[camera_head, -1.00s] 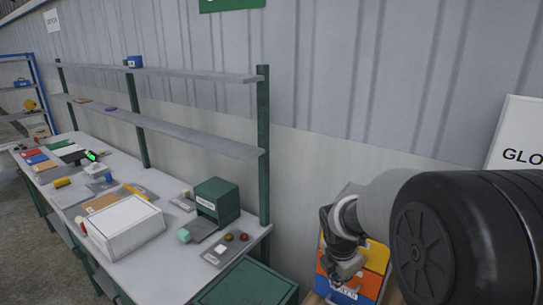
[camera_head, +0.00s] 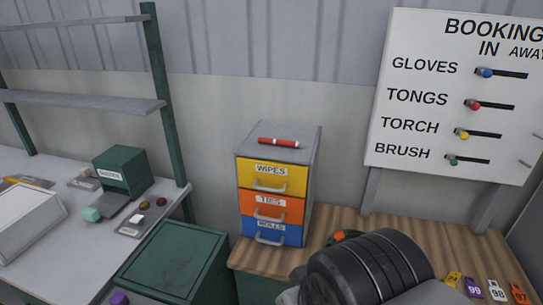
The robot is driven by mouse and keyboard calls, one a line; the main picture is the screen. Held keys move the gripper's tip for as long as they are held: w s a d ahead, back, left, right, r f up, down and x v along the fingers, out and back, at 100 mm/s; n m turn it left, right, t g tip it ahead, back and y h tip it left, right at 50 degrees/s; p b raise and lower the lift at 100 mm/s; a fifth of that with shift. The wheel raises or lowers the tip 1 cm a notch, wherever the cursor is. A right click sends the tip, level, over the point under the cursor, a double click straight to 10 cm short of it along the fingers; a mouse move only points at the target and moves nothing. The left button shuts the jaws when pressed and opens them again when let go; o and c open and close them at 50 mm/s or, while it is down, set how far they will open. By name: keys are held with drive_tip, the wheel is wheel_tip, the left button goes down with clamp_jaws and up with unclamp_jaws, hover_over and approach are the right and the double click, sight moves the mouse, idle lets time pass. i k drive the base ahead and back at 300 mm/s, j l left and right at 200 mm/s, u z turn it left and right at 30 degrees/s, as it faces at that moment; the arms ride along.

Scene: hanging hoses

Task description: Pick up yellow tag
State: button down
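A yellow tag (camera_head: 453,279) lies on the wooden worktop at the bottom right, at the left end of a row of tags. Beside it are a purple tag (camera_head: 474,287) marked 99, a white tag (camera_head: 497,290) marked 98 and an orange tag (camera_head: 519,293) marked 97. My dark arm link fills the bottom middle, left of the tags. My gripper does not show, so its opening and its distance from the yellow tag are hidden.
A drawer unit (camera_head: 270,200) with yellow, orange and blue drawers stands on the wooden worktop (camera_head: 340,222), a red marker (camera_head: 279,142) on top. A booking board (camera_head: 455,100) rises behind. A green cabinet (camera_head: 175,260) and grey bench (camera_head: 60,190) are left. An orange-green object (camera_head: 342,237) is partly hidden.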

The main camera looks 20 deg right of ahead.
sight(452, 278)
drive_tip(key=z, duration=0.45)
drive_tip(key=k+l+z, duration=0.1)
drive_tip(key=z, duration=0.3)
drive_tip(key=l+z, duration=0.2)
drive_tip(key=z, duration=0.25)
drive_tip(key=l+z, duration=0.15)
drive_tip(key=z, duration=0.25)
drive_tip(key=k, duration=0.05)
